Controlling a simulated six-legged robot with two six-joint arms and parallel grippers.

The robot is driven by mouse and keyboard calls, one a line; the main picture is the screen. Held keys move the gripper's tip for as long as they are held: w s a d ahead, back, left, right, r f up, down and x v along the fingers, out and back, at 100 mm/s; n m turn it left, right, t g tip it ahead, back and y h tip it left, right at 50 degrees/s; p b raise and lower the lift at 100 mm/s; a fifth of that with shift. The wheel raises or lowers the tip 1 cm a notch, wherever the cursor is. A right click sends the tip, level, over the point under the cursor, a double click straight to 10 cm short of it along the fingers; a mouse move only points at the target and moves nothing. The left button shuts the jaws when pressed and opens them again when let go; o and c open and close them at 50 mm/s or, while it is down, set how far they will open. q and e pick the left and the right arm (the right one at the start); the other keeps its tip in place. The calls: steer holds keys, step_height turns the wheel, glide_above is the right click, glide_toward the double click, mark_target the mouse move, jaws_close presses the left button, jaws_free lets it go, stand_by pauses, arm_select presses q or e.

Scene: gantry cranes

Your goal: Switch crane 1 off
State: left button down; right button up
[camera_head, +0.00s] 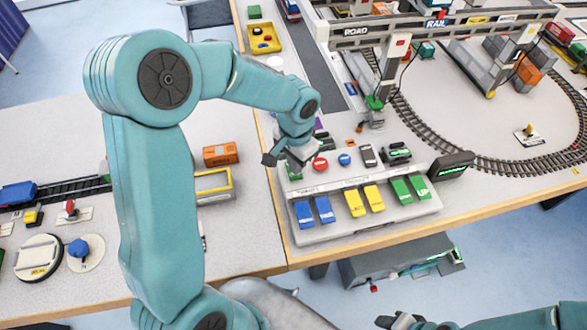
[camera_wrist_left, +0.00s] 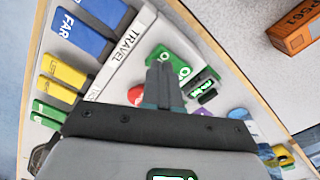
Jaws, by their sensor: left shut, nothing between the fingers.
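The grey crane control panel (camera_head: 370,222) lies at the table's front edge, with blue, yellow and green paired keys. At its back left is a small green switch (camera_head: 294,176), partly hidden by my left gripper (camera_head: 284,160). In the left wrist view the green switch (camera_wrist_left: 181,62) bears a light mark like an "O", and a small lit green display (camera_wrist_left: 204,84) is beside it. My left gripper (camera_wrist_left: 163,78) is shut and empty, its fingertips over or at the switch; contact cannot be told. A dark end of my right arm (camera_head: 400,321) shows at the bottom edge.
A red button (camera_head: 320,164) and a blue button (camera_head: 344,159) are close right of the gripper. A dark display (camera_head: 452,165) stands at the panel's right end. The gantry crane beam (camera_head: 420,33) is behind. An orange container (camera_head: 220,155) is on the left table.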

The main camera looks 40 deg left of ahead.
arm_select(q)
steer(key=shift+f+b, duration=1)
steer(key=shift+f, duration=0.05)
stand_by(0.5)
steer(key=shift+r, duration=0.1)
steer(key=shift+r+p, duration=0.8)
steer(key=shift+r, duration=0.05)
steer(key=shift+r+p, duration=0.55)
steer(key=shift+r, duration=0.3)
step_height(320, 180, up, 2)
steer(key=shift+p, duration=0.8)
steer(key=shift+r+p, duration=0.5)
steer(key=shift+r, duration=0.3)
steer(key=shift+f, duration=0.1)
